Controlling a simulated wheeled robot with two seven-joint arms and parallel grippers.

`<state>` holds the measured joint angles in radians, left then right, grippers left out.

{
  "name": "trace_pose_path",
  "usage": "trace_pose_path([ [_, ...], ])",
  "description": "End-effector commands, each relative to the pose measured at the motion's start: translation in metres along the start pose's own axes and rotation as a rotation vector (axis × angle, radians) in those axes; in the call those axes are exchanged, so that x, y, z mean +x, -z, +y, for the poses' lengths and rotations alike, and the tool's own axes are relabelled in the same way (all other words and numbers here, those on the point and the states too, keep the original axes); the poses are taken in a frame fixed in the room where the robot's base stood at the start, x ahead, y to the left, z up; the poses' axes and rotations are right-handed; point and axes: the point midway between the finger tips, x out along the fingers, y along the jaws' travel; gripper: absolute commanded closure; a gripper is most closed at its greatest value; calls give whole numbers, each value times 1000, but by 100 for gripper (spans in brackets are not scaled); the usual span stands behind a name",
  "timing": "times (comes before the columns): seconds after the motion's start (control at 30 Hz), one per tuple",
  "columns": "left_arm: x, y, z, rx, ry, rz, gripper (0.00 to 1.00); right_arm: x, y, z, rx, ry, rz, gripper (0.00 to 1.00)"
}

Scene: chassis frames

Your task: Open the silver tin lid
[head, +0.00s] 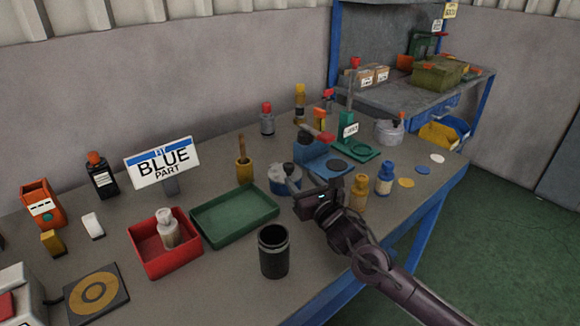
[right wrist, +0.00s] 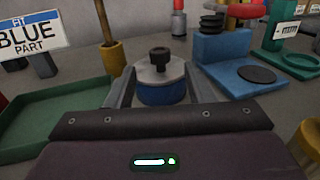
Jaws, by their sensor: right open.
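A small round tin (head: 281,184) with a blue body, silver lid and black knob stands on the bench. In the right wrist view the tin (right wrist: 160,95) sits straight ahead, with its lid (right wrist: 150,73) on and its knob (right wrist: 160,56) upright. My right gripper (head: 290,178) is open, and its fingers show on either side of the tin in the wrist view; whether they touch it I cannot tell. A second, silver-grey tin (head: 388,132) with an orange knob stands farther back right. My left gripper is not in view.
A green tray (head: 235,214), a red bin (head: 165,262) and a dark cup (head: 273,256) are left of my right arm. A yellow pot (head: 244,172) and a blue stand (head: 318,160) flank the tin. Yellow and blue bottles (head: 384,180) stand to the right.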

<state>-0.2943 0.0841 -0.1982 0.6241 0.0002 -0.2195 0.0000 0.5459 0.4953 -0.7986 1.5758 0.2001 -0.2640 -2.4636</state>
Motion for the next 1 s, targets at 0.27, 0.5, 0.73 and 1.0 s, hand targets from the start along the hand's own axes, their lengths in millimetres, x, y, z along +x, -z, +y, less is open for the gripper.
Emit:
trace_pose_path([
  [0.27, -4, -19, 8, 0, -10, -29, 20, 42, -2, 1, 2, 0, -1, 52],
  [0.5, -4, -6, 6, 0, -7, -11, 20, 59, -1, 1, 1, -1, -1, 52],
  [0.73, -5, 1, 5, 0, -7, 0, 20, 60, 0, 1, 0, -1, 0, 52],
  [1.0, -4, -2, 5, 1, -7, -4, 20, 60, 0, 0, 0, -1, 0, 79],
])
